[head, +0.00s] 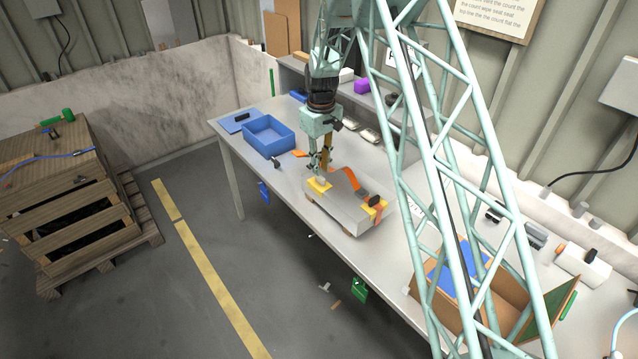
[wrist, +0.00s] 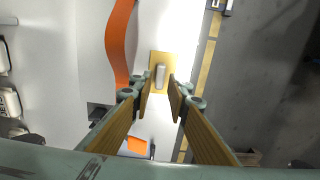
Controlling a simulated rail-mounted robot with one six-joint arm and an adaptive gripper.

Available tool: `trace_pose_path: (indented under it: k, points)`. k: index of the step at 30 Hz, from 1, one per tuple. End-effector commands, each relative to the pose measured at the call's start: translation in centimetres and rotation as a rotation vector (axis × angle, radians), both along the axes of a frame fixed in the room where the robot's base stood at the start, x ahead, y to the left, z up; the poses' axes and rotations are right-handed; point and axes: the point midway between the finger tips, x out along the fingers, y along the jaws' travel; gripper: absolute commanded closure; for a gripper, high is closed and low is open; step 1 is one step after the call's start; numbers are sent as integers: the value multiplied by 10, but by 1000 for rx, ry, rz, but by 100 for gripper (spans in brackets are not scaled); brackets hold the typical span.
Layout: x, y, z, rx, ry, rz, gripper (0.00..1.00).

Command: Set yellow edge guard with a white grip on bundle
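A yellow edge guard with a white grip (head: 319,185) lies on the left end of the bundle (head: 338,208), a pale grey block of sheets on the table. In the wrist view the guard is a yellow plate (wrist: 155,57) with the white grip (wrist: 160,74) standing up in its middle. My gripper (head: 322,172) points down right over it. In the wrist view its fingertips (wrist: 160,86) stand apart on either side of the grip's near end, with a gap on both sides. An orange strap (head: 350,177) arches over the bundle; it also shows in the wrist view (wrist: 119,42).
A second yellow guard (head: 381,211) is at the bundle's right end, beside a black buckle (head: 375,202). A blue bin (head: 270,135) stands at the table's far left. A cardboard box (head: 507,303) stands at the right. The table's front edge is close to the bundle.

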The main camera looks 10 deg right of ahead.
Motion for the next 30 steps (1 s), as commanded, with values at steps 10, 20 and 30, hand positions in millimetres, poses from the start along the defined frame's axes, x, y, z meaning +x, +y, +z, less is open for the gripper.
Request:
trace_pose_path:
  k: [10, 20, 30]
  points:
    - [0, 0, -2, 0, 0, 0, 84]
    - [0, 0, -13, 0, 3, 0, 84]
    - [1, 1, -42, 0, 1, 0, 84]
